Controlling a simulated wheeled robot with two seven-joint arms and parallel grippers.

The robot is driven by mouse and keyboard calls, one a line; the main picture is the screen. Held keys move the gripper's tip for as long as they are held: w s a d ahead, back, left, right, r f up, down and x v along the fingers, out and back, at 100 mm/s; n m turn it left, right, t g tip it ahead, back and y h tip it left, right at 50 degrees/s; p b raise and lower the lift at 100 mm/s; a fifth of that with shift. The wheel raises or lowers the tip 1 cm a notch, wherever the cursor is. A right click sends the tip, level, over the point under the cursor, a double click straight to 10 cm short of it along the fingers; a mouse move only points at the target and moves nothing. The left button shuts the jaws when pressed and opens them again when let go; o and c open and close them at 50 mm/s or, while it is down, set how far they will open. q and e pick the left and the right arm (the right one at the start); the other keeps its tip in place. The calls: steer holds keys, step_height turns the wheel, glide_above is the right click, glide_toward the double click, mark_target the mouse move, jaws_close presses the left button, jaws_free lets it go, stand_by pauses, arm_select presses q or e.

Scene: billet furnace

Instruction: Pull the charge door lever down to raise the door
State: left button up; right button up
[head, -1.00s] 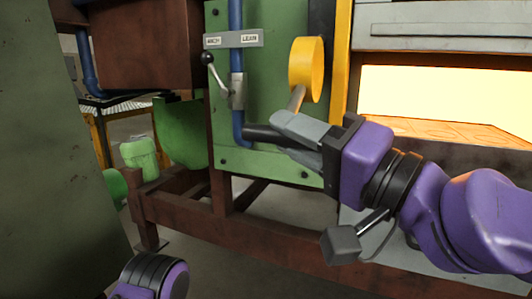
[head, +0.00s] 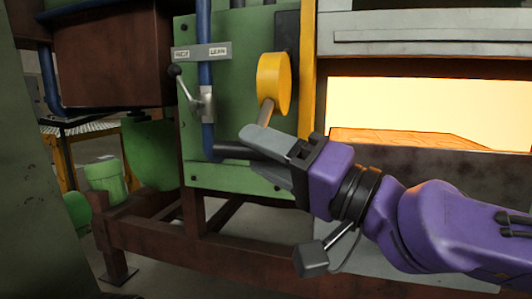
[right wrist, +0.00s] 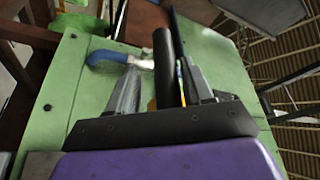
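The lever has a yellow round hub (head: 273,82) on the green panel. Its short metal arm (head: 266,112) hangs down from the hub, and a black handle (head: 236,150) sticks out sideways at the bottom. My right gripper (head: 251,149) has its grey fingers on either side of the handle. In the right wrist view the dark handle (right wrist: 166,66) stands between the fingers with thin gaps on both sides. The fingers look open around it. The furnace opening (head: 420,112) glows bright at the right, with the grey door (head: 420,32) above it. My left gripper is out of view.
A smaller ball-ended lever (head: 188,88) and blue pipe (head: 206,125) are close left of the gripper. A yellow upright (head: 307,70) stands right of the hub. A brown frame (head: 200,250) runs below; a dark green panel (head: 30,190) blocks the left.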

steer(key=p+v, duration=0.2)
steer(key=v, duration=0.8)
steer(key=shift+s+d, duration=0.2)
steer(key=shift+f, duration=0.1)
